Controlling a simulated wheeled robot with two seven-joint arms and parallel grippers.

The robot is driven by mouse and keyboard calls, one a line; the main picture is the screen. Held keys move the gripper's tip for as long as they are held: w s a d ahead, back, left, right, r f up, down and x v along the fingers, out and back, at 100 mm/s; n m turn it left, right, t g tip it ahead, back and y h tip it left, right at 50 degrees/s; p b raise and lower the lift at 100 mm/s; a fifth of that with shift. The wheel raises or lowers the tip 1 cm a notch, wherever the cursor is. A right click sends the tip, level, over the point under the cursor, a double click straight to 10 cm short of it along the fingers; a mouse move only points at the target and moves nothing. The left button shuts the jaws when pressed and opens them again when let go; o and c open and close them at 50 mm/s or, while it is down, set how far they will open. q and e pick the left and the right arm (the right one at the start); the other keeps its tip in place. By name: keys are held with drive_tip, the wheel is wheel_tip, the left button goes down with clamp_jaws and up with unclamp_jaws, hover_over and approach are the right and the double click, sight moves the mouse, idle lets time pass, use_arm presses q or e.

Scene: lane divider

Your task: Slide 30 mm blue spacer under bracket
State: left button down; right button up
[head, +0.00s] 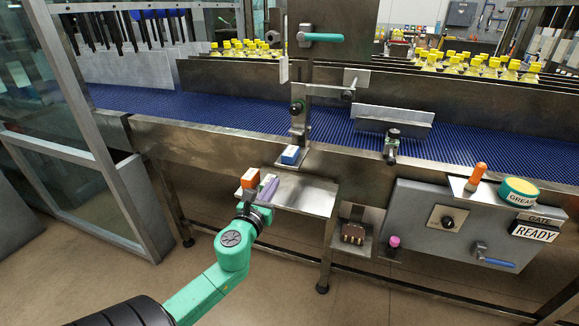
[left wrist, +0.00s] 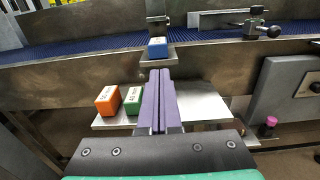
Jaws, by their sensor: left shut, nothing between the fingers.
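The blue spacer (head: 290,155) sits on a small metal ledge (head: 318,160) at the conveyor's front, just below the upright bracket (head: 299,122) with its black knob. In the left wrist view the blue spacer (left wrist: 158,43) lies beyond the fingertips, apart from them; whether it touches the bracket cannot be told. My left gripper (head: 268,186) has its purple fingers shut and empty, over the metal shelf (head: 305,196). The fingers (left wrist: 159,76) point toward the spacer. My right gripper is not in view.
An orange block (left wrist: 107,99) and a green block (left wrist: 132,101) stand on the shelf, left of my fingers. The shelf's right part is clear. A second clamp (head: 392,143) is on the rail to the right. A control panel (head: 415,215) juts out at the right.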

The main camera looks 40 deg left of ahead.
sight(287, 160)
use_arm(q)
drive_tip(key=x, duration=1)
drive_tip(key=shift+a, duration=0.1)
drive_tip(key=shift+s, duration=0.1)
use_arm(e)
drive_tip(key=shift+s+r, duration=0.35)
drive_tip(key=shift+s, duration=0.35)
